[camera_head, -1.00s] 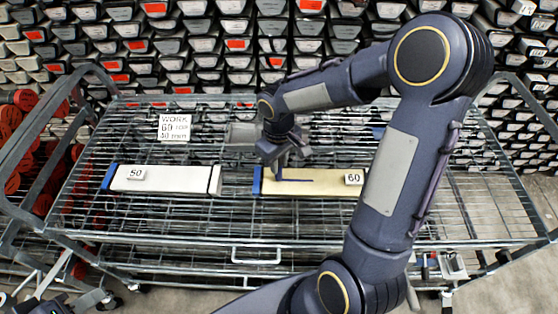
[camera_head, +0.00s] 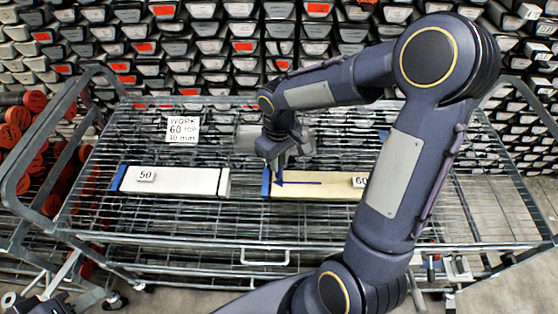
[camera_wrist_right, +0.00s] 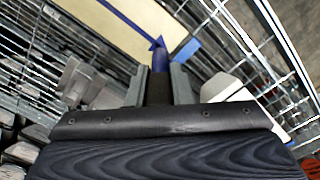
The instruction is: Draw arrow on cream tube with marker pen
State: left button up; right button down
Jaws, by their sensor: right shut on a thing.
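The cream tube (camera_head: 335,190) lies flat on the rack, with a blue cap (camera_head: 266,183) at its left end and a "60" label (camera_head: 360,181) that my right arm partly covers. A blue line (camera_head: 305,183) runs along its top, with an arrowhead mark at the end near the cap. My right gripper (camera_head: 281,160) is above that end, shut on the blue marker pen (camera_wrist_right: 160,60). In the right wrist view the pen points down at the arrowhead on the cream tube (camera_wrist_right: 125,25); tip contact is unclear. My left gripper (camera_head: 45,305) barely shows at the lower left corner.
A white tube (camera_head: 185,181) labelled "50" lies left of the cream tube, with a gap between. A work sign (camera_head: 184,130) stands behind it. The wire rack (camera_head: 200,225) has bare room in front. Stacked core boxes fill the back.

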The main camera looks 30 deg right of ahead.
jog(key=shift+r+p, duration=2.15)
jog(key=shift+r, duration=0.75)
